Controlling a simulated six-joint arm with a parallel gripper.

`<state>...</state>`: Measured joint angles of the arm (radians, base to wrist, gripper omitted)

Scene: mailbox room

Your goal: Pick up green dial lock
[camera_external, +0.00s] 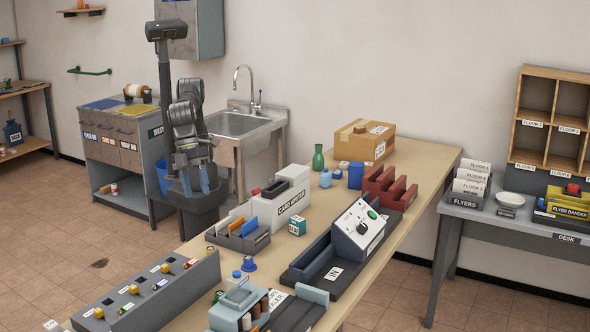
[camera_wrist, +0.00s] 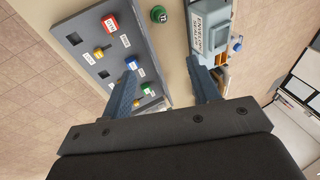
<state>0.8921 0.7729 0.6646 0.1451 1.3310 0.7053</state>
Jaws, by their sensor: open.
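A round green piece (camera_wrist: 159,14) shows at the top of the wrist view, on the pale table strip beside a grey panel (camera_wrist: 105,45). It looks like the green dial lock, but its details are too small to be sure. A second, smaller green piece (camera_wrist: 146,88) sits on the panel. In the external view a small dark-green piece (camera_external: 217,296) stands by the long grey panel (camera_external: 160,290); I cannot tell if it is the same one. My gripper (camera_external: 195,182) hangs fingers-down beyond the table's far-left side. Its fingers (camera_wrist: 160,62) are apart and empty, away from the green pieces.
The wooden table (camera_external: 420,160) is crowded: a white card-writer box (camera_external: 292,205), a grey sorter (camera_external: 240,236), a dark machine (camera_external: 345,245) and a grey-blue envelope machine (camera_external: 238,303). The panel carries several coloured knobs. A sink (camera_external: 238,123) stands behind my arm.

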